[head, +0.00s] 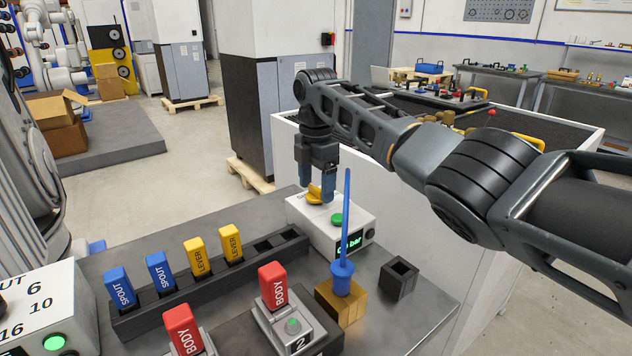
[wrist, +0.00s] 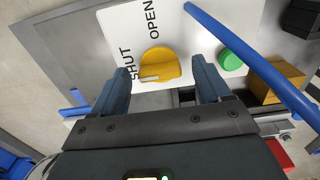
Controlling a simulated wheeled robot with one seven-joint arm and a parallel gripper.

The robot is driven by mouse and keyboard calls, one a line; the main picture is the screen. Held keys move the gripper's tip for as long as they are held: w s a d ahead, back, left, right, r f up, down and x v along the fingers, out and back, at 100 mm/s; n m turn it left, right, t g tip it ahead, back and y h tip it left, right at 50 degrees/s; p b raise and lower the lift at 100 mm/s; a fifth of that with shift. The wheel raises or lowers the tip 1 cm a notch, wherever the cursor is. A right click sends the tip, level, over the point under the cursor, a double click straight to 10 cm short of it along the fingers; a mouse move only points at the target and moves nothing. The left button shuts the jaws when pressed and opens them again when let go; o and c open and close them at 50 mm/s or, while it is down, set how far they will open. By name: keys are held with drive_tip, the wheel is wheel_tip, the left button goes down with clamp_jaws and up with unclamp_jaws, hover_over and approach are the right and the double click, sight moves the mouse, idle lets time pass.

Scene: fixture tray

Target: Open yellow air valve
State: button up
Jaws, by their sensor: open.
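The yellow air valve (head: 314,194) is a knob on top of a white box (head: 300,212) with a green button (head: 337,219). In the wrist view the yellow valve (wrist: 160,65) has a white mark on its lower left, nearer the printed word SHUT (wrist: 125,65) than OPEN (wrist: 151,19). My gripper (head: 316,186) points down over the valve, jaws open. In the wrist view my gripper (wrist: 160,68) has one finger on each side of the valve, with gaps visible. The box's display (head: 352,243) reads in bar; its number is partly hidden by a blue rod.
The upright blue rod (head: 347,220) stands in a brass block (head: 341,302) close in front of the box. A dark rack (head: 215,287) holds blue SPOUT and yellow LEVER pieces. Red BODY pieces (head: 272,285) stand in front. An empty dark holder (head: 400,277) is at right.

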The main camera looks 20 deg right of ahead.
drive_tip(key=c, duration=1)
drive_tip(key=shift+c, duration=0.2)
drive_tip(key=m+p, duration=0.3)
drive_tip(key=shift+a+r+m, duration=0.1)
drive_tip(key=shift+r+m, duration=0.05)
drive_tip(key=shift+m, duration=0.25)
drive_tip(key=m+p, duration=0.2)
drive_tip(key=m, duration=0.2)
drive_tip(key=shift+m, duration=0.3)
drive_tip(key=m+p, duration=0.1)
drive_tip(key=m, duration=0.4)
drive_tip(key=m+p, duration=0.1)
drive_tip(key=m, duration=0.3)
drive_tip(key=shift+m, duration=0.4)
